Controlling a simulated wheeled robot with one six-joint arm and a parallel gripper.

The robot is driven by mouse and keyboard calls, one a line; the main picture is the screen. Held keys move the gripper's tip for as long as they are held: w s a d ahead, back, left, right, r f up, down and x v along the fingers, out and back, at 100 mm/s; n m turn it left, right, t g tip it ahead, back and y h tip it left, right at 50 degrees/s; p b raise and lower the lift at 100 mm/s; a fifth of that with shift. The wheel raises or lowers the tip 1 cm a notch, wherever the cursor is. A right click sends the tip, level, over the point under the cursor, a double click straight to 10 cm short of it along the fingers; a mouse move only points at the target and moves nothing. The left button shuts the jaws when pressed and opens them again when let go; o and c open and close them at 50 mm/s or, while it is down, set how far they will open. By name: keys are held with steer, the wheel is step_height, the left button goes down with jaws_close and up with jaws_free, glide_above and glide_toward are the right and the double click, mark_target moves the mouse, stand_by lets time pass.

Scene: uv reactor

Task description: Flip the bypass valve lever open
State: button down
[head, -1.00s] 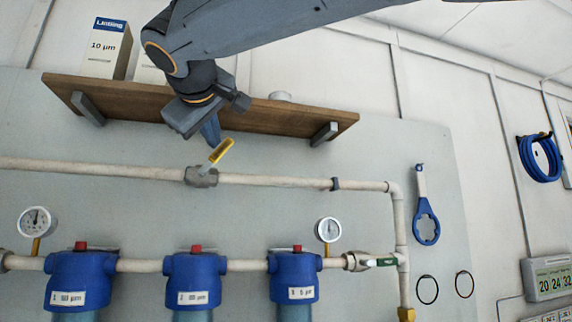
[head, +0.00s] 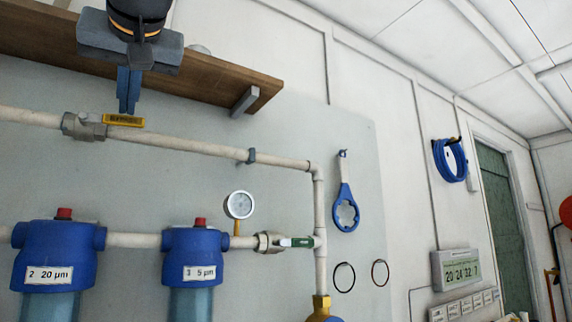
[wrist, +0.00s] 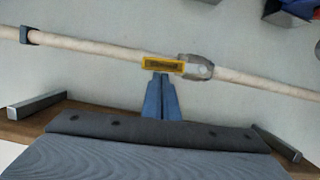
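The yellow bypass lever (head: 123,120) now lies along the upper pipe (head: 190,147), pointing right from the grey valve body (head: 83,126). In the wrist view the lever (wrist: 162,65) also lies in line with the pipe, beside the valve body (wrist: 197,67). My gripper (head: 128,108) points down just above the lever, its two blue fingers close together with nothing seen between them. In the wrist view the fingertips (wrist: 161,77) end at the lever's edge; whether they touch it I cannot tell.
A wooden shelf (head: 190,75) with a grey bracket (head: 244,101) runs just behind and above my gripper. Below are blue filter housings (head: 197,255), a gauge (head: 239,205) and a green-handled valve (head: 297,242). A blue wrench (head: 345,208) hangs to the right.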

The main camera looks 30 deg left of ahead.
steer(key=shift+w+f+m+b, duration=0.15)
steer(key=shift+f+m+b, duration=0.2)
steer(key=shift+f+m, duration=0.05)
steer(key=shift+f, duration=0.1)
stand_by(0.3)
steer(key=s+d+r+p, duration=0.1)
steer(key=s+d+r, duration=0.4)
steer(key=d, duration=0.3)
steer(key=shift+d+r+p, duration=0.25)
steer(key=shift+r+p, duration=0.1)
steer(key=shift+r, duration=0.55)
